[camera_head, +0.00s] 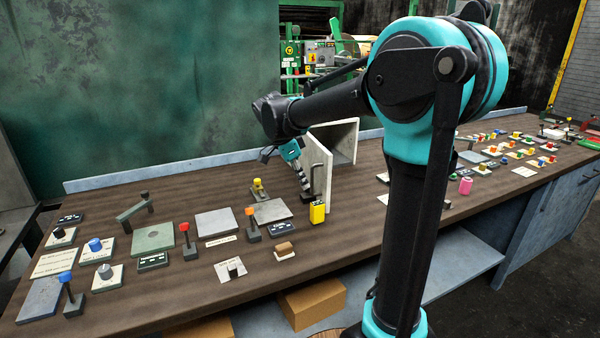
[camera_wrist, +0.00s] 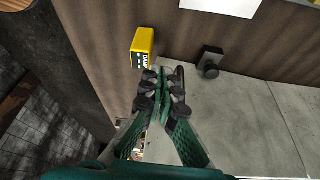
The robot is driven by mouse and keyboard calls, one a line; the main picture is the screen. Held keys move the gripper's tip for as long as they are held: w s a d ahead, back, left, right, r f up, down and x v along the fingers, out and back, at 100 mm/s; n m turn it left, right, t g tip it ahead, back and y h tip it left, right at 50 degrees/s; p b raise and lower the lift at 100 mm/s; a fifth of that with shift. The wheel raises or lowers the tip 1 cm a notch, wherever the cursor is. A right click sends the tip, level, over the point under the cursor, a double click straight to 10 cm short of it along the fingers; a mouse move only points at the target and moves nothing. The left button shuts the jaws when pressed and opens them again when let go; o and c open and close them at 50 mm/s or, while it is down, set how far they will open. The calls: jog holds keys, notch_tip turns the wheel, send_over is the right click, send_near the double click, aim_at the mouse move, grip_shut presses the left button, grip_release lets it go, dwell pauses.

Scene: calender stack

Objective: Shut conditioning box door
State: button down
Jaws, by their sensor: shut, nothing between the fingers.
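The pale grey conditioning box (camera_head: 345,138) stands at the back middle of the bench. Its door (camera_head: 322,172) stands open towards the bench front, with a dark handle (camera_head: 313,178) on its left face. My gripper (camera_head: 304,190) is shut and empty, pointing down at the left side of the door, close to the handle. In the wrist view, my gripper's fingertips (camera_wrist: 168,78) are together. A pale grey surface (camera_wrist: 245,115) lies to their right; I cannot tell for certain whether it is the door. Contact with the door or handle cannot be told.
A yellow box (camera_head: 317,212) stands just in front of the door; it also shows in the wrist view (camera_wrist: 143,42). A yellow-knobbed lever (camera_head: 258,188) and a grey plate (camera_head: 272,210) are left of my gripper. More controls line the bench (camera_head: 350,235).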

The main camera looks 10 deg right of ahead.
aim_at(320, 188)
jog(key=shift+w+d+f, duration=0.15)
jog(key=shift+d+f, duration=0.5)
jog(key=shift+d, duration=0.25)
jog(key=shift+w+d+f, duration=0.2)
jog(key=shift+d+f, duration=0.4)
jog(key=shift+d, duration=0.3)
jog(key=shift+w+d+f, duration=0.15)
jog(key=shift+d+f, duration=0.5)
jog(key=shift+d, duration=0.25)
